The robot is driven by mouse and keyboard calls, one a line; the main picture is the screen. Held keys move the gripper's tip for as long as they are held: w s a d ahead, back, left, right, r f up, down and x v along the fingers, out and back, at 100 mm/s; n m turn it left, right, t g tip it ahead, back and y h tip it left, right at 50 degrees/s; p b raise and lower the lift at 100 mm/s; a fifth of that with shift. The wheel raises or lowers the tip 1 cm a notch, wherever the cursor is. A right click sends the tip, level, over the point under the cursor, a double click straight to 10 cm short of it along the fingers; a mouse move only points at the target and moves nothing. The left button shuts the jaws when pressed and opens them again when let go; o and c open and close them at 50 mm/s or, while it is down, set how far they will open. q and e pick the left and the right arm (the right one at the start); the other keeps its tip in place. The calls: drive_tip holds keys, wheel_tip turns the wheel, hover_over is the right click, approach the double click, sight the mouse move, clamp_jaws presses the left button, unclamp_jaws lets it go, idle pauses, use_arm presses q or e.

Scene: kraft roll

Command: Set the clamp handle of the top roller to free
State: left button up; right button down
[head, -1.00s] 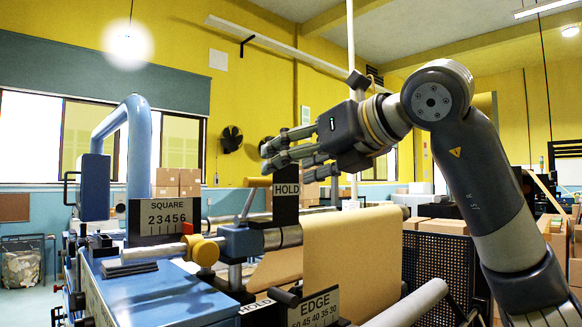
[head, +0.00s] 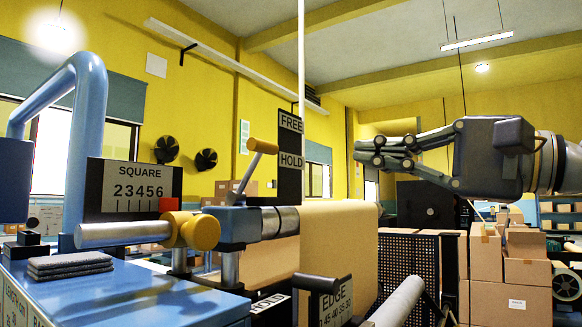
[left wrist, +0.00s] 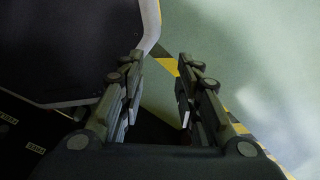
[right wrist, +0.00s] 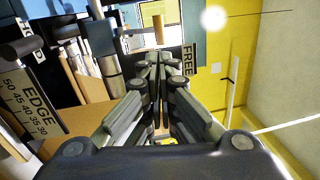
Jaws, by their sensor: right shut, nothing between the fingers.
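The clamp handle (head: 262,146) of the top roller is a metal lever with a tan grip, tilted up to the right. Its grip is beside the black label plate (head: 290,185), a little above the HOLD label and below FREE. The top roller (head: 285,221) runs right from the blue clamp block. My right gripper (head: 362,150) is shut and empty, right of the plate, with its fingers pointing left. In the right wrist view the tan grip (right wrist: 158,30) shows beyond the fingertips, apart from them. My left gripper (left wrist: 155,88) is open and empty above the floor.
A yellow knob (head: 201,233) and the SQUARE counter (head: 133,190) are left of the clamp. Kraft paper (head: 335,245) hangs right of it, with the EDGE scale (head: 335,300) below. Cardboard boxes (head: 510,275) stand at the right. Space above the paper is mostly open.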

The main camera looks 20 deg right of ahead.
drive_tip(key=p, duration=0.5)
approach(276, 149)
drive_tip(key=shift+n, duration=0.4)
drive_tip(key=x, duration=0.5)
drive_tip(key=shift+w+a+r, duration=0.1)
drive_tip(key=shift+w+r, duration=0.1)
drive_tip(key=shift+w, duration=0.05)
drive_tip(key=shift+w+a+p, duration=0.35)
drive_tip(key=shift+w+p, duration=0.1)
drive_tip(key=shift+p, duration=0.05)
drive_tip(key=shift+w+a+f, duration=0.1)
drive_tip(key=shift+w, duration=0.1)
